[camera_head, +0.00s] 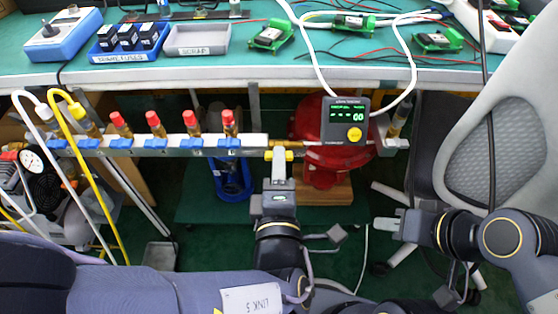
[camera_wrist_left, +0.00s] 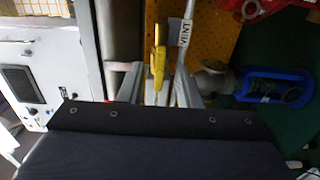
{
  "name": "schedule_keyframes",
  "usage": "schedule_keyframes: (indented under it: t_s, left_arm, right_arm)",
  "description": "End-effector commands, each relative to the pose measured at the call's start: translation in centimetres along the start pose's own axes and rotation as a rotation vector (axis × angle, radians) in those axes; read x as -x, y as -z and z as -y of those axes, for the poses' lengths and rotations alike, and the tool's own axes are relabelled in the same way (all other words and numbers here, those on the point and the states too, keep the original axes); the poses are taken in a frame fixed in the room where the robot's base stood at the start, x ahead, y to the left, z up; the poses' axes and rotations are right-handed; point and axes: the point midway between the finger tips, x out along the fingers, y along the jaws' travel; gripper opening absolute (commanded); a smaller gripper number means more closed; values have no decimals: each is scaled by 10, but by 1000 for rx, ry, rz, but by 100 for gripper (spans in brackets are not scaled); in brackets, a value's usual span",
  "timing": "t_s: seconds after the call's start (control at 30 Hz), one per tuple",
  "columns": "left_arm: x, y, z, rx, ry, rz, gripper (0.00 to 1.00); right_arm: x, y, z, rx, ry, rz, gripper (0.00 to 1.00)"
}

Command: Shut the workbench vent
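The vent valve's yellow handle (camera_wrist_left: 158,55) shows in the left wrist view beside a pale pipe with a tag (camera_wrist_left: 185,33) reading VENT. The handle runs roughly in line with that pipe. In the head view yellow parts (camera_head: 288,143) show on the rail under the bench, at my left gripper's tips. My left gripper (camera_head: 281,158) is open, its two fingers (camera_wrist_left: 158,86) on either side of the handle with gaps visible; contact cannot be made out. My right gripper (camera_head: 384,225) is low on the right, away from the valve; its finger opening is unclear.
A rail (camera_head: 175,146) carries several red-capped valves. A gauge box (camera_head: 345,121) with a yellow knob stands in front of a red vessel (camera_head: 310,160). A grey chair (camera_head: 500,140) is at right. White and yellow hoses (camera_head: 92,170) hang at left. The workbench (camera_head: 200,73) is above.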

Motion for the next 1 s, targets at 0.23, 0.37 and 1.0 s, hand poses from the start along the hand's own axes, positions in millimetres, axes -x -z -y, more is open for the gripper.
schedule_keyframes:
  t_s: [0.23, 0.37, 1.0]
  left_arm:
    - [-2, 0, 0, 0, 0, 0, 31]
    - [-1, 0, 0, 1, 0, 0, 16]
    - [-2, 1, -1, 82, 4, -1, 0]
  right_arm:
    - [0, 0, 0, 0, 0, 0, 31]
    - [0, 0, 0, 0, 0, 0, 31]
    - [6, 3, 2, 0, 0, 0, 31]
